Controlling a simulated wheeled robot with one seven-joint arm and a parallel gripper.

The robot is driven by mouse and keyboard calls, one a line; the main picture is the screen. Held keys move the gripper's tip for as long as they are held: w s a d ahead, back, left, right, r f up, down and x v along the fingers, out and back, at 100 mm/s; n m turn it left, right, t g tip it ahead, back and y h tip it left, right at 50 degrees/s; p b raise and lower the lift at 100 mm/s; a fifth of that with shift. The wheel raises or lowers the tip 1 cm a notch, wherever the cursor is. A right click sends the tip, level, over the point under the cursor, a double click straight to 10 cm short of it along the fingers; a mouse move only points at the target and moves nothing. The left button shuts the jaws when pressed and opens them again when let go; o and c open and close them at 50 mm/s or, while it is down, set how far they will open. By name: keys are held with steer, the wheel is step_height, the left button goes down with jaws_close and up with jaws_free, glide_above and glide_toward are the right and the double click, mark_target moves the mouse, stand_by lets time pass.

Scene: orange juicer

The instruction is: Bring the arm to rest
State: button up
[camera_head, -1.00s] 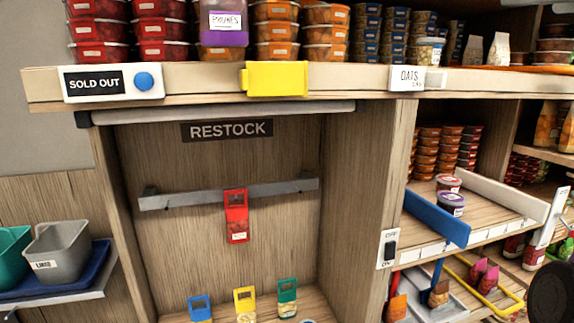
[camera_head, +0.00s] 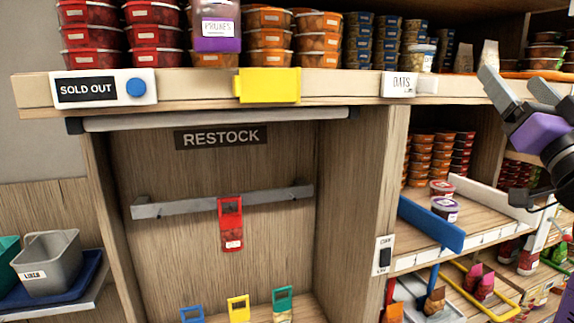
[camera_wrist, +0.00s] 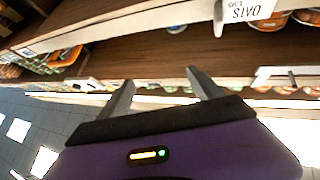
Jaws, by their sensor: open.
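My gripper (camera_head: 518,90) is at the right edge of the head view, raised in front of the right-hand shelves. Its two grey fingers point up and to the left, spread apart, with nothing between them. In the wrist view my gripper (camera_wrist: 163,88) also shows open and empty, its fingers pointing at wooden shelf boards (camera_wrist: 200,53). It looks apart from the shelf, though the exact gap cannot be told.
The top shelf edge (camera_head: 190,91) carries a SOLD OUT sign (camera_head: 88,90), a yellow holder (camera_head: 268,86) and an OATS label (camera_head: 398,84). A red pack (camera_head: 231,225) hangs on a grey rail (camera_head: 165,208) in the RESTOCK bay. A blue divider (camera_head: 430,223) juts out at right.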

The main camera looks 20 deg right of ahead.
steer(key=s+a+f+g+y, duration=0.15)
steer(key=a+f, duration=0.25)
steer(key=f, duration=0.7)
steer(key=s+a+f+n+b, duration=0.1)
steer(key=s+a+f, duration=0.25)
steer(key=f, duration=0.65)
steer(key=s+a+f, duration=0.2)
steer(key=a+f, duration=0.3)
steer(key=f, duration=0.6)
steer(key=s+a+f+n+g+y, duration=0.1)
steer(key=s+a+f+g+y, duration=0.1)
steer(key=s+a+f, duration=0.2)
steer(key=s+a+f+n+g+y+b, duration=0.1)
steer(key=s+a+f, duration=0.4)
steer(key=s+f, duration=0.6)
steer(key=s+a+f+n+g+y+b, duration=0.1)
steer(key=s+a+f+n+g+y, duration=0.1)
steer(key=s+a+f+g+y, duration=0.2)
steer(key=s+f, duration=0.3)
steer(key=s, duration=0.3)
steer(key=shift+a+f+n, duration=0.2)
steer(key=shift+a+n, duration=0.2)
